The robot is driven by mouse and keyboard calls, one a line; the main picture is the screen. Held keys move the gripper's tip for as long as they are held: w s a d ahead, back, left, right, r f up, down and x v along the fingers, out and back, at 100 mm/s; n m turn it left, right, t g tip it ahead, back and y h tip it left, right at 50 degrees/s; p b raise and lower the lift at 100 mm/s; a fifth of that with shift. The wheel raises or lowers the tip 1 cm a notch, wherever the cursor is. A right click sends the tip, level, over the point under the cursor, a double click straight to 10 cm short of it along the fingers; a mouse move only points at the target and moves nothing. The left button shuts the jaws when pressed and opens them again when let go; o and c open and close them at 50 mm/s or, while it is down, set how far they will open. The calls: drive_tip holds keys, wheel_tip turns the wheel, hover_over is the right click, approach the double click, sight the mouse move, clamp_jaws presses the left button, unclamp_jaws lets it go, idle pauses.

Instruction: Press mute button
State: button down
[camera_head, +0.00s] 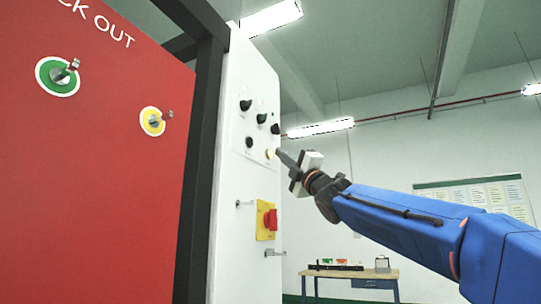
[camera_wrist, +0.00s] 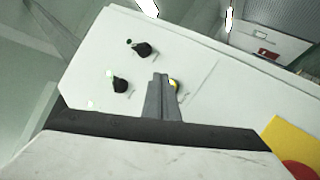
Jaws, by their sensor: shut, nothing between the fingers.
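A small yellow button (camera_head: 270,154) sits low on the right side of a white control panel (camera_head: 240,175); I take it for the mute button, but no label is readable. My gripper (camera_head: 279,153) is shut and empty, with its fingertips just right of the yellow button. In the wrist view my gripper (camera_wrist: 163,78) points at the panel. The yellow button (camera_wrist: 174,84) shows right beside the fingertips, partly covered by them. I cannot tell whether the tips touch it.
Several black knobs (camera_head: 262,118) stick out from the panel near the button. Below are a red switch on a yellow plate (camera_head: 262,206) and a handle (camera_head: 274,253). A red lockout board (camera_head: 110,170) stands left. A wooden workbench (camera_head: 350,273) is far behind.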

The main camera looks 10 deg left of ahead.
drive_tip(key=shift+a, duration=0.2)
idle(0.6)
drive_tip(key=shift+w+a, duration=0.2)
drive_tip(key=shift+a, duration=0.05)
drive_tip(key=shift+w+a, duration=0.1)
drive_tip(key=shift+a, duration=0.25)
idle(0.9)
drive_tip(key=shift+d, duration=0.1)
idle(0.3)
drive_tip(key=shift+s+d, duration=0.3)
drive_tip(key=shift+d, duration=0.35)
drive_tip(key=d, duration=0.1)
drive_tip(key=s+d, duration=0.1)
drive_tip(key=d, duration=0.2)
drive_tip(key=shift+s+d, duration=0.35)
idle(0.9)
